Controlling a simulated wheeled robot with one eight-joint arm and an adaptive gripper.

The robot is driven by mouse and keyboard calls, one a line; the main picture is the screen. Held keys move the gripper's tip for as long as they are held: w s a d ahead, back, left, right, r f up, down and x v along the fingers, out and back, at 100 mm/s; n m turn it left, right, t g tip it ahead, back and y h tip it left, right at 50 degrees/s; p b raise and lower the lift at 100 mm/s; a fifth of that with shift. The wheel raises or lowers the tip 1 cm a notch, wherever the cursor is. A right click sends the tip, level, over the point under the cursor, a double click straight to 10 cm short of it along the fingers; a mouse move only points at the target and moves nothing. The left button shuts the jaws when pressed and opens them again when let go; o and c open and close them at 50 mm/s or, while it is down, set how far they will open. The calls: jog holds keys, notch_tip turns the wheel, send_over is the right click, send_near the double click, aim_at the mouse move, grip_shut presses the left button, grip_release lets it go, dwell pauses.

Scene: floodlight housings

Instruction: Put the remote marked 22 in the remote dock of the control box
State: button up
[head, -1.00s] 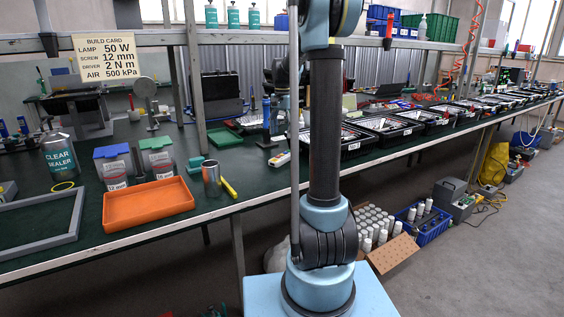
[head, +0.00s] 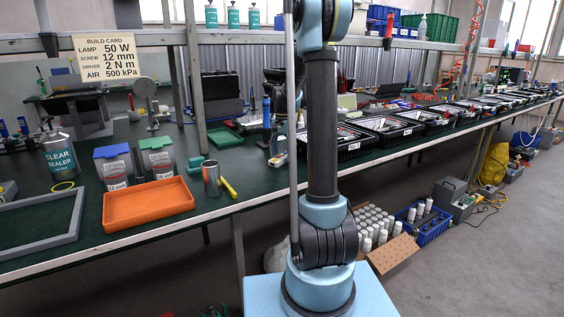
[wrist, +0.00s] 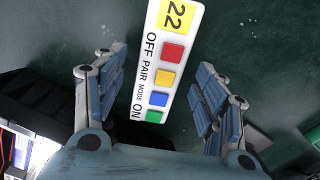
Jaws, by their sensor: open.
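The remote marked 22 (wrist: 170,62) is white with a yellow number label and red, yellow, blue and green buttons. My gripper (wrist: 161,60) is open, with one finger on each side of the remote and a gap on both sides. In the head view the remote is mostly hidden by my gripper and arm. I cannot make out the control box's remote dock in either view.
A row of black trays (head: 352,148) runs along the bench right of my arm. A silver cylinder (head: 211,179), a yellow marker (head: 229,188) and an orange tray (head: 148,204) stand to the left. A dark tray edge (wrist: 50,105) is close left of my gripper.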

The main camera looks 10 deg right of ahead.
aim_at(280, 156)
jog(key=c, duration=1.3)
jog(key=shift+s+a+r, duration=0.1)
jog(key=shift+a+r, duration=0.1)
jog(key=shift+r, duration=0.3)
jog(key=r, duration=0.6)
jog(key=shift+s+a, duration=0.15)
jog(key=shift+a, duration=0.2)
jog(key=s+a, duration=0.3)
jog(key=a, duration=0.5)
jog(key=s+a, duration=0.4)
jog(key=a, duration=0.5)
jog(key=shift+a, duration=0.2)
